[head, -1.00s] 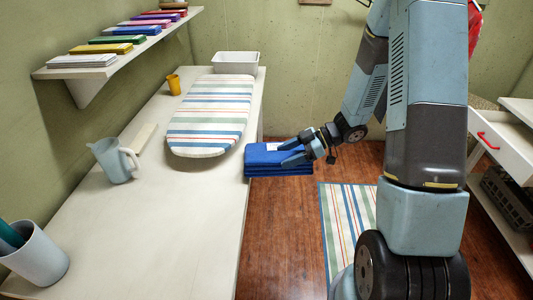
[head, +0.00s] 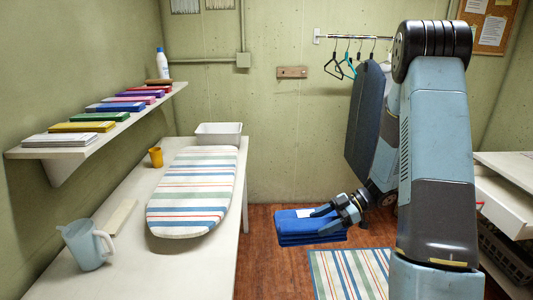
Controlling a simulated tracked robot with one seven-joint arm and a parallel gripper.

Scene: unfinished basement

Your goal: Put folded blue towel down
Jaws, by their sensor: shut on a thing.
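The folded blue towel (head: 308,229) is a thick stack of several layers with a small white patch on top. My gripper (head: 318,217) is shut on its right side. The towel hangs in the air to the right of the long white table (head: 130,255), apart from its edge, with wooden floor below. The far faces of the towel and the lower fingertip contact are hidden.
A shelf (head: 50,153) holds folded cloths. A striped rug (head: 345,272) lies on the floor. An open drawer unit (head: 505,205) stands right.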

